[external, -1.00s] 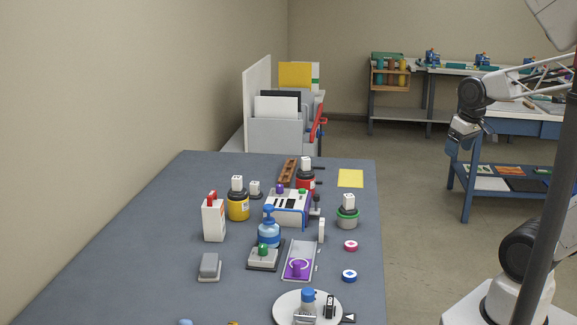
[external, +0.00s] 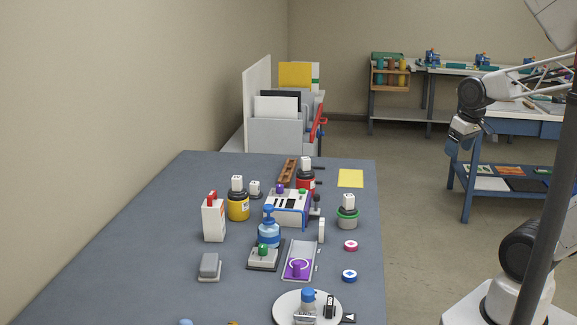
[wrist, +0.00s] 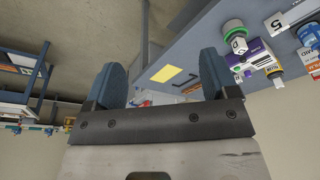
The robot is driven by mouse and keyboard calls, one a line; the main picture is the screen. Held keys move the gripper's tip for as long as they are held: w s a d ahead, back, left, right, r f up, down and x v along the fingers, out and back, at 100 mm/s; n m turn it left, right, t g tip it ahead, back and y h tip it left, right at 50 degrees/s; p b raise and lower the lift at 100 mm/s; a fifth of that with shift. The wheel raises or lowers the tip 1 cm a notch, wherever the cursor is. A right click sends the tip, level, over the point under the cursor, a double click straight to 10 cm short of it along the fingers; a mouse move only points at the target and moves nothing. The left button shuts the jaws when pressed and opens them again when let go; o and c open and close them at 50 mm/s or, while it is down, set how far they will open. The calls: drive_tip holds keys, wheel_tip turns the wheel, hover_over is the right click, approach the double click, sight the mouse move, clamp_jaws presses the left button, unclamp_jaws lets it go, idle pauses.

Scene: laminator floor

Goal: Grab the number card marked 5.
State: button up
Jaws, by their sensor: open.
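The number card marked 5 (wrist: 281,20) shows as a white piece with a black 5 at the upper right of the wrist view. In the external view a thin white upright piece (external: 321,230) right of the blue pump bottle appears to be this card, seen nearly edge-on; its number cannot be read there. My gripper (wrist: 162,75) is open and empty, its two blue-grey fingers apart. In the external view my gripper (external: 455,146) hangs above the floor, right of the table and well away from the card.
The grey table (external: 150,240) holds a white and purple machine (external: 287,208), the blue pump bottle (external: 269,232), a green-ringed jar (external: 347,218), a purple-handled tray (external: 299,262) and a round white plate (external: 285,308). A yellow sheet (external: 351,178) lies at the far right corner. The table's left side is clear.

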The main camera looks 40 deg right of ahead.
drive_tip(key=shift+o, duration=0.3)
drive_tip(key=m+t+y, duration=0.4)
drive_tip(key=m+y, duration=0.7)
drive_tip(key=m, duration=0.8)
hover_over(322, 221)
drive_tip(key=s+d, duration=0.6)
drive_tip(key=s, duration=0.1)
wheel_tip(322, 221, down, 13)
drive_tip(key=w+f+m+t, duration=0.1)
drive_tip(key=f+m, duration=0.1)
drive_tip(key=w+a+f+m, duration=0.1)
drive_tip(key=f+m, duration=0.2)
drive_tip(key=w+a+f+m+t+h, duration=0.1)
drive_tip(key=f+m, duration=0.1)
drive_tip(key=f, duration=0.1)
drive_tip(key=shift+w+f+t, duration=0.1)
drive_tip(key=shift+f+t, duration=0.1)
drive_tip(key=shift+t, duration=0.1)
drive_tip(key=shift+a, duration=0.1)
drive_tip(key=shift+x, duration=1.25)
